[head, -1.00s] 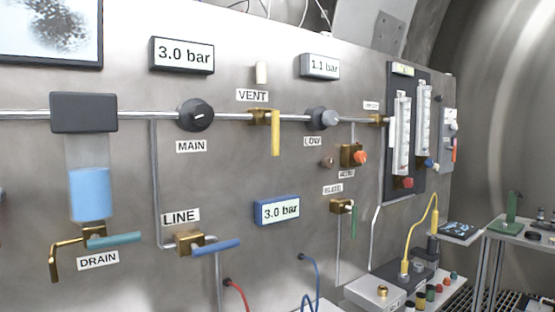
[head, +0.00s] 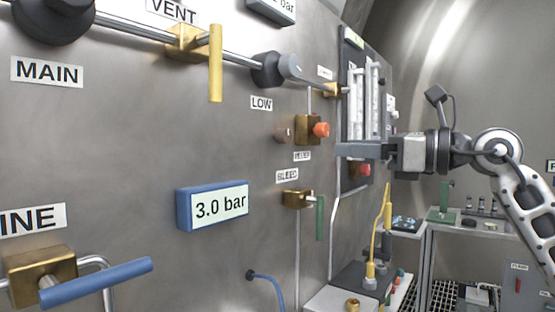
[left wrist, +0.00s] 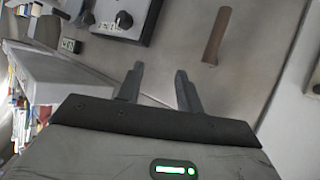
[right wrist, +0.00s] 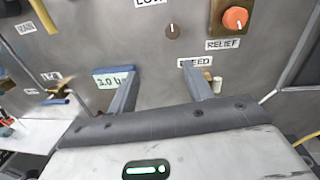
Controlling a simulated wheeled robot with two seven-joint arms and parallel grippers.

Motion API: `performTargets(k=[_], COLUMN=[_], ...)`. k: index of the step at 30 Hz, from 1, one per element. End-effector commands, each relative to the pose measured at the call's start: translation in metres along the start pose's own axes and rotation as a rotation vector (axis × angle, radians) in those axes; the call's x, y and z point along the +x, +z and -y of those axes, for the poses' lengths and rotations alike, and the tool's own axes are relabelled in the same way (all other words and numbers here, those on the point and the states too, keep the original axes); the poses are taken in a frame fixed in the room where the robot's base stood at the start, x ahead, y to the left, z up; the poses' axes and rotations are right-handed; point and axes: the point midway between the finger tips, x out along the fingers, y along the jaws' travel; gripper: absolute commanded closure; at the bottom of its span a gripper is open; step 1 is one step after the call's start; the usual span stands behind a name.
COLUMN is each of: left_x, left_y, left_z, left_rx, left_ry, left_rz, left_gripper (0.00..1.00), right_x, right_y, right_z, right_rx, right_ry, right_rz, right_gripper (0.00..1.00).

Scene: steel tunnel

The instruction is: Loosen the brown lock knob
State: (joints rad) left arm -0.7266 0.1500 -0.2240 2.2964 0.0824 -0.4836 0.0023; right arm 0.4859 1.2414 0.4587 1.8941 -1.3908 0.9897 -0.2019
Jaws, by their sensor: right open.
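The brown lock knob (head: 283,132) is a small round knob on the steel panel, left of the orange relief knob (head: 320,130) and its brass block. In the right wrist view the brown knob (right wrist: 173,31) shows a small pale mark and lies beyond the fingertips. My right gripper (head: 342,150) reaches in from the right, pointing left, its fingers to the right of the knob and apart from it. In the right wrist view its fingers (right wrist: 158,72) are spread with nothing between them. My left gripper (left wrist: 155,78) shows only in its wrist view, fingers apart and empty.
The green bleed handle (head: 320,217) and its brass valve sit below the knob. The grey low regulator (head: 275,70) is above it, and flow meters (head: 364,100) stand behind my right gripper. A blue 3.0 bar display (head: 212,205) is at lower left.

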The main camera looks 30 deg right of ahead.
Motion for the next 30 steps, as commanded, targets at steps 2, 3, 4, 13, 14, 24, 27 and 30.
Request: performTargets(k=[2, 3, 4, 13, 14, 24, 27, 30], left_x=[0.001, 0.001, 0.000, -0.012, -0.013, -0.018, -0.018, -0.018], left_y=[0.003, 0.002, 0.000, -0.021, -0.022, -0.033, -0.032, -0.034], left_z=[0.000, 0.000, 0.000, -0.003, -0.003, -0.002, 0.000, 0.001], left_rx=[-0.002, -0.003, -0.003, -0.017, -0.019, -0.031, -0.019, -0.013], left_ry=[0.001, 0.002, 0.002, -0.002, -0.002, -0.015, -0.022, -0.025], left_rz=[-0.003, -0.003, -0.003, 0.019, 0.023, 0.064, 0.072, 0.072], left_gripper=[0.64, 0.64, 0.64, 0.64, 0.64, 0.64, 0.64, 0.64], right_x=[-0.016, -0.019, -0.019, 0.026, 0.033, 0.103, 0.118, 0.128], right_y=[0.014, 0.018, 0.021, 0.027, 0.027, 0.023, 0.020, 0.019], right_z=[0.007, 0.009, 0.011, 0.016, 0.016, 0.023, 0.024, 0.025], right_rx=[-0.083, -0.104, -0.113, -0.114, -0.114, -0.110, -0.111, -0.112], right_ry=[-0.066, -0.084, -0.092, -0.094, -0.093, -0.092, -0.092, -0.093], right_rz=[-0.018, -0.026, -0.029, -0.032, -0.031, -0.026, -0.027, -0.028], right_gripper=[0.50, 0.50, 0.50, 0.50, 0.50, 0.50, 0.50, 0.50])
